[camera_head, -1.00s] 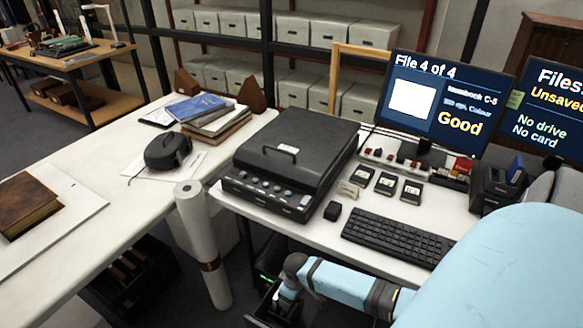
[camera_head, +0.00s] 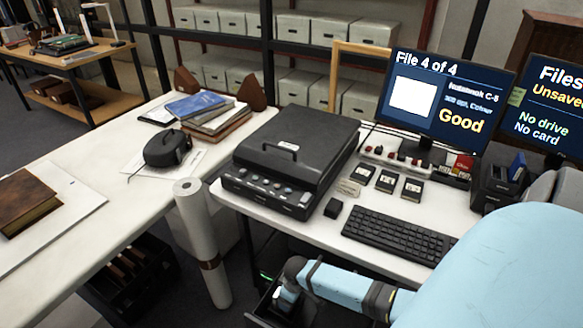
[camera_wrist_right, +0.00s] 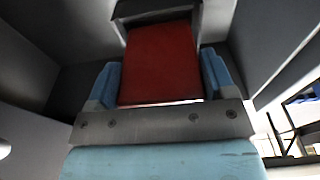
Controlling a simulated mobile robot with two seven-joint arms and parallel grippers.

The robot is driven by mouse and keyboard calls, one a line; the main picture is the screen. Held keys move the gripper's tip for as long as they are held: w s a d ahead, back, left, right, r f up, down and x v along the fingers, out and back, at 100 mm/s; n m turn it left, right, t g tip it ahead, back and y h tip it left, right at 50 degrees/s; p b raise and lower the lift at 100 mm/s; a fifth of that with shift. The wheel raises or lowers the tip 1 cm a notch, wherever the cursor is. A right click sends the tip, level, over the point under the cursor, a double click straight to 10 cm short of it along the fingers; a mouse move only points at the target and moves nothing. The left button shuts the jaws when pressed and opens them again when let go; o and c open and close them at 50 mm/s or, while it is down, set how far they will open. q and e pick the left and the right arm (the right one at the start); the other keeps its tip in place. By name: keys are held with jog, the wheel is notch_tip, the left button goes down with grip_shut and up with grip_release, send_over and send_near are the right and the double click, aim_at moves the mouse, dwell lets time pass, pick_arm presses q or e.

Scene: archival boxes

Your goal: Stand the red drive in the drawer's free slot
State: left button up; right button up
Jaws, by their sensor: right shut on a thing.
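The red drive (camera_wrist_right: 162,58) shows in the right wrist view, between the two blue fingers of my right gripper (camera_wrist_right: 160,76), which is shut on it. The drive's far end meets a dark grey frame (camera_wrist_right: 155,9); I cannot tell how deep it sits there. Grey drawer walls (camera_wrist_right: 275,40) rise on both sides. In the head view my right gripper (camera_head: 285,297) reaches down into the open dark drawer (camera_head: 262,311) below the desk. The drive and the free slot are hidden there. My left gripper is not in view.
The desk edge (camera_head: 300,238) lies just above the drawer, with a keyboard (camera_head: 398,235) and black scanner (camera_head: 290,165) on top. A rolled white tube (camera_head: 200,245) stands left of the drawer. Several small cartridges (camera_head: 387,180) lie on the desk.

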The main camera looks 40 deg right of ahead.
jog(key=shift+f, duration=0.1)
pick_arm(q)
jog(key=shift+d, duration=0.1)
pick_arm(e)
jog(key=o, duration=1)
jog(key=shift+r, duration=0.3)
jog(key=r, duration=0.2)
jog(key=r+p, duration=0.1)
jog(key=r, duration=0.3)
jog(key=shift+s+d+r+p, duration=0.15)
jog(key=shift+s+r+p, duration=0.1)
jog(key=shift+s+p, duration=0.15)
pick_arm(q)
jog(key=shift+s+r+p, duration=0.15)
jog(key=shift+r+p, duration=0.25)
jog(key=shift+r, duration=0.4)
pick_arm(e)
jog(key=r, duration=0.6)
jog(key=shift+s+d+r, duration=0.1)
jog(key=shift+s+r, duration=0.25)
jog(key=shift+s, duration=0.05)
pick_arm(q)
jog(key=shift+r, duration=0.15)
